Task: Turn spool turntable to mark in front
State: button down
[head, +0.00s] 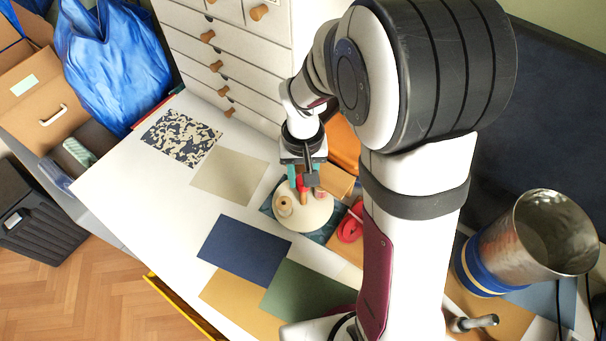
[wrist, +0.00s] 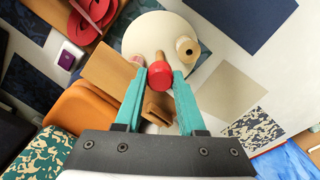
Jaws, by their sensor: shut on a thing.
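The spool turntable is a round cream disc (head: 308,219) on a dark blue patterned sheet in the head view; it also shows in the wrist view (wrist: 160,27). My gripper (head: 302,182) has its teal fingers closed on a red-topped wooden peg (wrist: 160,75) at the disc's edge. A wooden spool (head: 283,206) stands on the left of the disc in the head view; the wrist view also shows it (wrist: 187,47). A small pink piece (wrist: 138,61) is beside the red peg. I cannot make out the mark.
A white drawer unit (head: 240,75) stands behind my gripper. A red reel (head: 349,230) lies right of the disc, near my arm. A wooden box (wrist: 108,72) and an orange object (wrist: 85,105) are close by. Flat blue (head: 243,250) and green (head: 305,291) sheets lie in front.

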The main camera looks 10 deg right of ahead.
jog(key=shift+m, duration=15.5)
